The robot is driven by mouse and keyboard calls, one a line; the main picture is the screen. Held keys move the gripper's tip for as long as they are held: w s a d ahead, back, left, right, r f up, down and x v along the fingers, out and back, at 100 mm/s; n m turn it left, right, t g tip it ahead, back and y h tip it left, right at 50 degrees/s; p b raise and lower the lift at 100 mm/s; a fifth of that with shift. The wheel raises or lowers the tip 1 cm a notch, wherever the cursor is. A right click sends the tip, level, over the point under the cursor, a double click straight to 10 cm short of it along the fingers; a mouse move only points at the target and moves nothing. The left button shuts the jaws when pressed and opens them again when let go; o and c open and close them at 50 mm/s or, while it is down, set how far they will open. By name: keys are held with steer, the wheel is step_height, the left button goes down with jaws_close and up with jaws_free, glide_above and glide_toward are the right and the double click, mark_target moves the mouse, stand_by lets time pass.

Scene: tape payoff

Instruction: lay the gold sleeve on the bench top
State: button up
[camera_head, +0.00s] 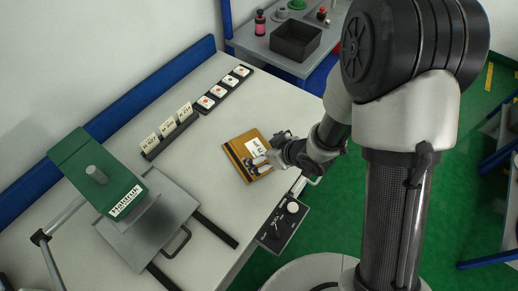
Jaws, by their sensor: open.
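The gold sleeve (237,145) looks like a flat, gold-brown square piece with a white label. It lies on the light bench top (208,184), near the bench's right edge. My gripper (258,161) is at the lower right part of the sleeve, with its fingers over or beside it. The gripper is open. Whether the fingers touch the sleeve cannot be told from this view, and part of the sleeve is hidden by them.
A green-topped press (95,172) with a metal plate and handle stands at the left. A control box (284,223) hangs at the front edge. A dark bin (296,40) sits on another table.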

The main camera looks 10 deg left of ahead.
steer(key=d+r+m+t+h+p, duration=0.3)
steer(key=d+r+m+h, duration=0.25)
steer(key=d+r, duration=1.45)
steer(key=s+d+r+m+g+h, duration=0.1)
steer(key=s+d+r+m+h, duration=0.3)
steer(key=s+r, duration=0.4)
steer(key=s+r+m+g+y, duration=0.1)
steer(key=s+r+y, duration=0.1)
steer(key=s, duration=0.9)
steer(key=shift+a+m+g+y, duration=0.35)
steer(key=shift+g, duration=0.05)
